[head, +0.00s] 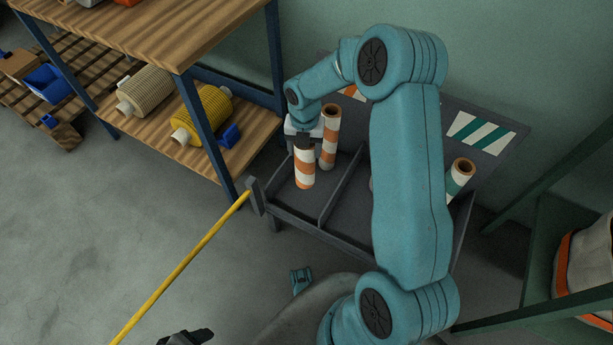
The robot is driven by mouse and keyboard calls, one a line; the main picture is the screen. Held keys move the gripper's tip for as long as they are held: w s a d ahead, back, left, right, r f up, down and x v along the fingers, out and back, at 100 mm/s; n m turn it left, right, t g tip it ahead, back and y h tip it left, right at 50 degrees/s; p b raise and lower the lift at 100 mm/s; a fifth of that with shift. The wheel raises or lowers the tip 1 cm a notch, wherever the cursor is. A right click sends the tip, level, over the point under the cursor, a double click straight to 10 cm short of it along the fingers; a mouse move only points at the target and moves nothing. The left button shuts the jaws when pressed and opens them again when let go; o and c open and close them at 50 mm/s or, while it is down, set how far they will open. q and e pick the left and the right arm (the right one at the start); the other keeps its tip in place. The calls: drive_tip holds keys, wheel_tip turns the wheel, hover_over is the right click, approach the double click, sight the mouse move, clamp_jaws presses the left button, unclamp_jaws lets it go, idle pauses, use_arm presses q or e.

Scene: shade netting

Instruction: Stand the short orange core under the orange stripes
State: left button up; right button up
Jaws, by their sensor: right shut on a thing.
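The short orange core (305,168), a white tube with orange stripes, is upright in my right gripper (303,143), which is shut on its top. It is over the left compartment of a dark grey rack (298,207); I cannot tell whether its base touches the floor of the rack. A taller orange-striped core (330,137) stands just behind and to the right. Orange stripes (352,93) show on the back panel above, partly hidden by my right arm. A dark part at the bottom edge may be my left gripper (187,338); its jaws are unclear.
A green-striped core (461,174) stands in the rack's right part, below green stripes (481,132). A divider (343,187) splits the rack. A yellow pole (185,262) slants up to its left corner. Wooden shelves (165,115) with rope spools stand left.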

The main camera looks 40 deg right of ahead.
wheel_tip(320, 180, down, 11)
drive_tip(key=b, duration=0.3)
drive_tip(key=shift+b, duration=0.35)
drive_tip(key=shift+f, duration=0.15)
drive_tip(key=o, duration=1.6)
drive_tip(key=shift+c, duration=0.2)
